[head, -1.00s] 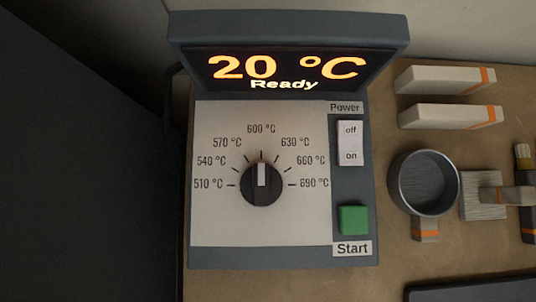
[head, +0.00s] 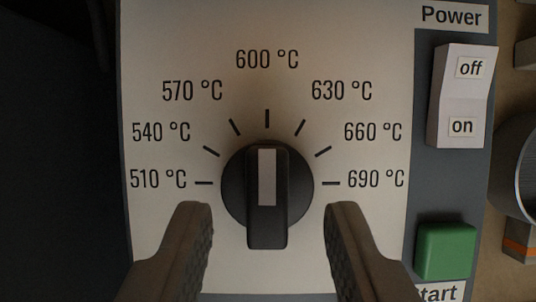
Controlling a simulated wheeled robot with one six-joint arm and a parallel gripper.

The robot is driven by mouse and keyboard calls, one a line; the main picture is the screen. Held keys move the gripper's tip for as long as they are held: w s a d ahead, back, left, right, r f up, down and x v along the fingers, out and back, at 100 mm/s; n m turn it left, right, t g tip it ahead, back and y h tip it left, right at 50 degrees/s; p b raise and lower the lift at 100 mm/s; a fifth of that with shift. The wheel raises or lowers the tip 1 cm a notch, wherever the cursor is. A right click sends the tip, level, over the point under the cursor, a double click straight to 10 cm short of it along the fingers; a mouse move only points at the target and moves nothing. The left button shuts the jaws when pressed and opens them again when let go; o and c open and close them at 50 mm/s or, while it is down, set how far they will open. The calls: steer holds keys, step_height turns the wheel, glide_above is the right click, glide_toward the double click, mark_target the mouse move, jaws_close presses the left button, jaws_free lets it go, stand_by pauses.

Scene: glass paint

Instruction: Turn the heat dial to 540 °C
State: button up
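The black heat dial (head: 298,186) sits in the middle of the white panel (head: 385,60) in the head view. Its pale pointer stripe (head: 267,178) points straight up at the 600 °C mark (head: 267,118). The 540 °C mark (head: 211,151) is at the dial's upper left, between 510 °C and 570 °C. My gripper (head: 268,215) is open, with one finger to the left and one to the right of the dial's raised grip. Gaps show between the fingers and the grip, and I see no contact.
Right of the panel are the white power switch (head: 460,97), labelled off and on, and the green start button (head: 446,250). Part of a grey metal cup (head: 521,180) shows at the right edge. A dark surface (head: 60,150) fills the left side.

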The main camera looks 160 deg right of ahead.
mark_target(267, 191)
steer(key=shift+x, duration=1.1)
jaws_close()
steer(key=shift+n, duration=0.3)
steer(key=n+y, duration=0.1)
steer(key=n, duration=0.1)
steer(key=n+g+y, duration=0.1)
steer(key=n, duration=0.2)
steer(key=shift+w+d+n, duration=0.1)
steer(key=shift+d+n, duration=0.05)
steer(key=shift+n, duration=0.15)
steer(key=n+g, duration=0.1)
steer(key=n, duration=0.1)
steer(key=n+g+y, duration=0.1)
steer(key=n, duration=0.2)
steer(key=shift+w, duration=0.1)
steer(key=shift+n, duration=0.4)
